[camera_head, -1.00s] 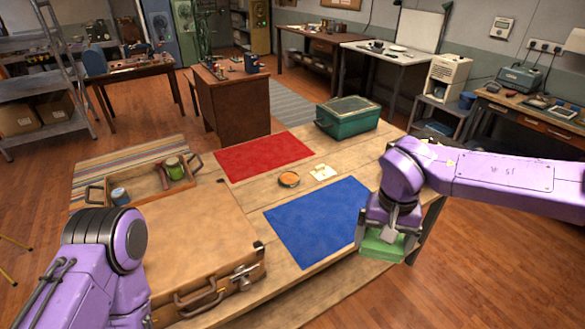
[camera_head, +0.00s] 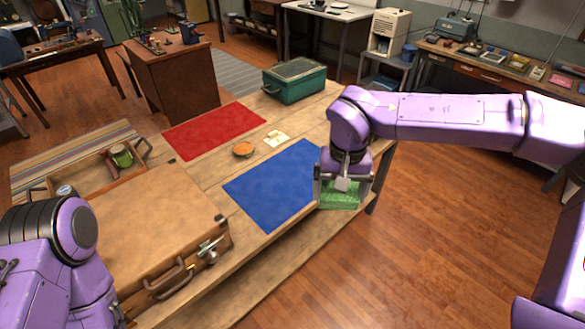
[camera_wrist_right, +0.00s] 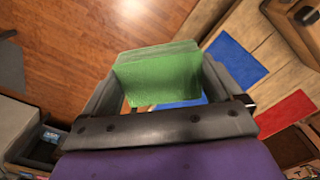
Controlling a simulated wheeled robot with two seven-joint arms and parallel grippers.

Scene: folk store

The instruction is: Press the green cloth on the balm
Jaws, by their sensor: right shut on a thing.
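The green cloth (camera_head: 338,197) is a thick folded block. My right gripper (camera_head: 341,188) is shut on it and holds it over the right front edge of the table. It also shows between the fingers in the right wrist view (camera_wrist_right: 160,78). The balm (camera_head: 243,149) is a small round open tin with an orange top. It stands on the bare wood between the red and blue cloths, to the left of the right gripper and apart from it. My left arm comes in at the lower left; its gripper is out of view.
A blue cloth (camera_head: 275,185) and a red cloth (camera_head: 214,131) lie flat on the table. A small pale card (camera_head: 277,138) lies beside the tin. A green box (camera_head: 294,81) stands at the back. A brown suitcase (camera_head: 150,225) and a wooden tray (camera_head: 92,177) fill the left.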

